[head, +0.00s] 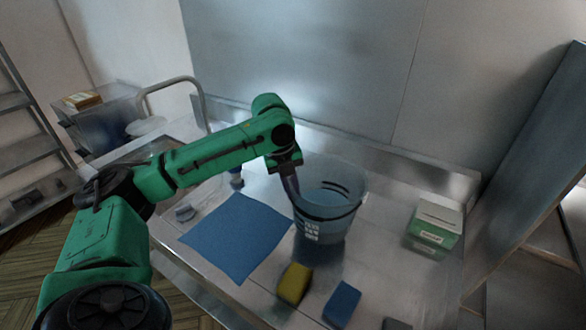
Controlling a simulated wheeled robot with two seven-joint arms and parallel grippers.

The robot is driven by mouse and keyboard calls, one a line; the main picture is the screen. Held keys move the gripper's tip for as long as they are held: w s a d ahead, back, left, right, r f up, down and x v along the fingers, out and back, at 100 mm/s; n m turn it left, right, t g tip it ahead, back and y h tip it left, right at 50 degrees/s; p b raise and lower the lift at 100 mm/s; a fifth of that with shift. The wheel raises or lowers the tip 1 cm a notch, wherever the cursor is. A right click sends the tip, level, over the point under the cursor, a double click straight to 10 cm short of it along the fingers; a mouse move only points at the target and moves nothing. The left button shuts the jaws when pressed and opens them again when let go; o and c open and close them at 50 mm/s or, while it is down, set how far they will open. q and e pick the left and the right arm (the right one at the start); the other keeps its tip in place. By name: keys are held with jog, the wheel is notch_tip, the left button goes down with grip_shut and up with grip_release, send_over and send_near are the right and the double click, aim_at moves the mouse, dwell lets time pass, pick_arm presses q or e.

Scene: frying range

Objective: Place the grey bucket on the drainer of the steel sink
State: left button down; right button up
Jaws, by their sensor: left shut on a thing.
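The grey bucket (345,222) is bluish grey and see-through, with a white label on its side. It is upright at the middle of the steel sink's drainer (385,250), over or on its surface; I cannot tell whether its base touches. My left gripper (291,192) reaches down from the left and is shut on the bucket's left rim. The gripper's fingertips are partly hidden at the rim. My right gripper is not in view.
A blue cloth (236,238) lies left of the bucket. A yellow sponge (294,284) and a blue sponge (342,304) lie in front. A green and white box (434,229) stands at the right. A tap (176,82) arches over the left end. A wall stands behind.

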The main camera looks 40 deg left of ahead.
pick_arm(q)
notch_tip(320, 180, down, 4)
jog(key=shift+f, duration=0.15)
jog(key=c, duration=0.9)
grip_release()
jog(key=shift+s+d+f, duration=0.1)
jog(key=shift+s+f, duration=0.05)
jog(key=shift+s, duration=0.05)
jog(key=shift+c, duration=0.2)
jog(key=shift+r, duration=0.35)
notch_tip(320, 180, up, 11)
send_over(294, 208)
jog(key=s+a, duration=0.2)
jog(key=shift+r+b, duration=0.1)
jog(key=shift+b, duration=0.3)
